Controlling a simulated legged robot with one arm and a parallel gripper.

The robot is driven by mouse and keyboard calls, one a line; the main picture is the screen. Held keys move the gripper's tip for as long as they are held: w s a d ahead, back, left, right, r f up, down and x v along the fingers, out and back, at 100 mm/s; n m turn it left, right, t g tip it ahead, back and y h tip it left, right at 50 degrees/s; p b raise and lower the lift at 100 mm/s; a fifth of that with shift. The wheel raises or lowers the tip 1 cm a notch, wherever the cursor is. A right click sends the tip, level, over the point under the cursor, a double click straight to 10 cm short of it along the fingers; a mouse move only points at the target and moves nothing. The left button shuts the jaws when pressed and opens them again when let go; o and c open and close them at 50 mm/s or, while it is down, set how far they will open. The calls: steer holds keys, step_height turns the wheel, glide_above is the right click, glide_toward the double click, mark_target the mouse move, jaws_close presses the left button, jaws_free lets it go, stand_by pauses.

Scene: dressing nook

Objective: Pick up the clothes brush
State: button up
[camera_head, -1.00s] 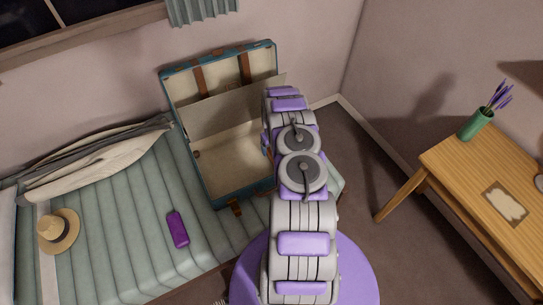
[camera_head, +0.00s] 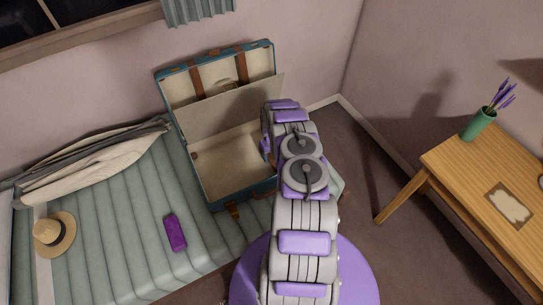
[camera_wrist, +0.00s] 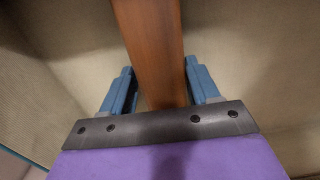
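A brown wooden bar, seemingly the clothes brush (camera_wrist: 152,45), runs from the top edge of the wrist view down between the two blue fingers of my gripper (camera_wrist: 161,85). Its far end passes behind the dark plate of my gripper. The right finger looks close against it. A narrow gap seems to show beside the left finger, so firm contact on both sides is unclear. Beige lining lies behind. In the head view my arm hides the gripper and the brush, at the right side of the open suitcase (camera_head: 258,183).
The suitcase stands open on a green striped daybed (camera_head: 120,235) with its lid up against the wall. A straw hat (camera_head: 55,234), a purple case (camera_head: 175,232) and a folded cloth (camera_head: 95,172) lie on the daybed. A wooden table (camera_head: 465,175) with a green vase (camera_head: 479,124) stands right.

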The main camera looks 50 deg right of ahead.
steer(key=shift+a+r, duration=0.2)
steer(key=shift+a, duration=0.2)
steer(key=c, duration=0.6)
steer(key=shift+c, duration=0.2)
steer(key=shift+d, duration=0.2)
